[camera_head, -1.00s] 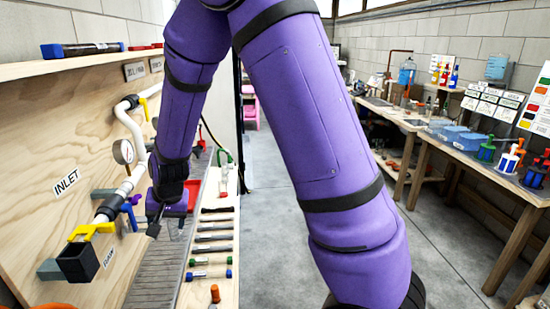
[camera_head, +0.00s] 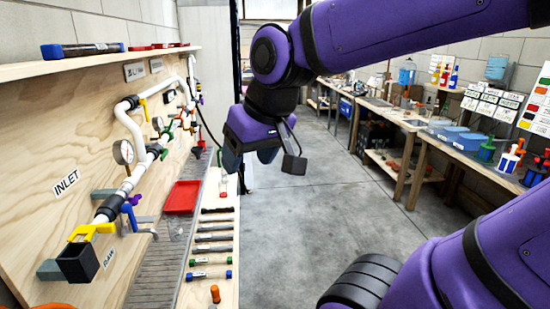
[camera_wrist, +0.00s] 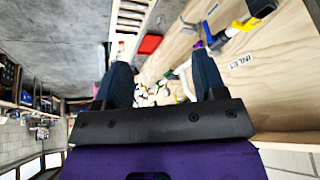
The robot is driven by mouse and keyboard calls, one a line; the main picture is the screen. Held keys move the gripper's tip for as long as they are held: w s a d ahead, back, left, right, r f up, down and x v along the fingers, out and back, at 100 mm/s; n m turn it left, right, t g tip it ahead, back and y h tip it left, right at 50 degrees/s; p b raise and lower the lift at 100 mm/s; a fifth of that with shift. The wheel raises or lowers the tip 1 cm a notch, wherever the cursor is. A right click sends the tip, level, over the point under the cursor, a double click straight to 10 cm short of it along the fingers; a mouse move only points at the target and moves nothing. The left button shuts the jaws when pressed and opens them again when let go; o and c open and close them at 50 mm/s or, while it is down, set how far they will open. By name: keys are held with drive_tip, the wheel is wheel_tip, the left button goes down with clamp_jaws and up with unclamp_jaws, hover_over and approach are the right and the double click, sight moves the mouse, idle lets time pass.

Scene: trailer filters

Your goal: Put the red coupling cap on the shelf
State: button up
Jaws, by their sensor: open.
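The wooden shelf (camera_head: 28,68) runs along the upper left wall above the plywood panel. Small flat red pieces (camera_head: 141,48) lie on it; I cannot tell whether one is a coupling cap. I cannot make out a separate red coupling cap with certainty in either view. My gripper (camera_head: 249,160) hangs in the air over the aisle, right of the panel and bench, below shelf height. It is open and empty. In the wrist view its two dark fingers (camera_wrist: 163,78) stand apart, with the panel and pipework beyond.
A dark tube with a blue end (camera_head: 82,49) lies on the shelf. The panel carries white pipe (camera_head: 133,125), a gauge and valves. A red tray (camera_head: 182,197) sits on the grating, beside a strip of several tools. Benches line the right wall; the aisle floor is clear.

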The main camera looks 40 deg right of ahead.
drive_tip(key=shift+n+h, duration=0.3)
drive_tip(key=s, duration=0.3)
drive_tip(key=s+d, duration=0.1)
drive_tip(key=s, duration=0.1)
drive_tip(key=shift+s+d+r, duration=0.1)
drive_tip(key=shift+r, duration=0.3)
